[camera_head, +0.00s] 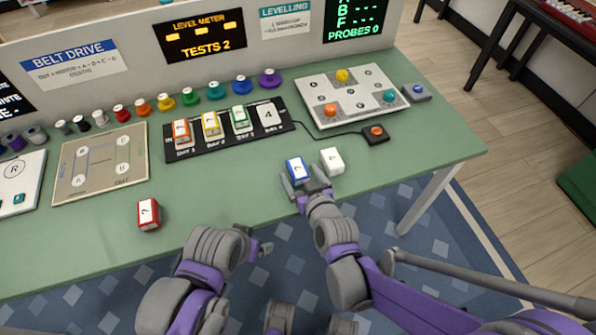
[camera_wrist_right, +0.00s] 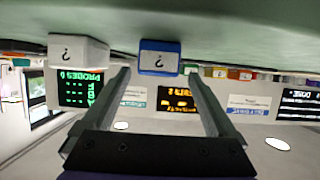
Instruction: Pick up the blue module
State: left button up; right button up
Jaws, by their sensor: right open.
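The blue module (camera_head: 296,169) has a white label with a question mark and sits upright near the table's front edge. My right gripper (camera_head: 305,183) is open around or just short of it, coming from the front. In the right wrist view, which looks upside down, the blue module (camera_wrist_right: 159,58) lies between the lines of the two open fingers (camera_wrist_right: 157,75), with no visible contact. My left gripper (camera_head: 263,247) hangs in front of the table edge, away from the module; its jaws are too small to read.
A white module (camera_head: 332,161) stands close to the right of the blue one. A red module (camera_head: 148,214) stands at the front left. Behind is a black slot tray (camera_head: 188,154) holding several modules. A black button box (camera_head: 376,136) is at the back right. Green table (camera_head: 235,190) is clear between.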

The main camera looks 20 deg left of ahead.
aim_at(299, 171)
jog(key=x, duration=0.3)
jog(key=shift+w+f, duration=0.2)
jog(key=shift+w, duration=0.1)
grip_shut()
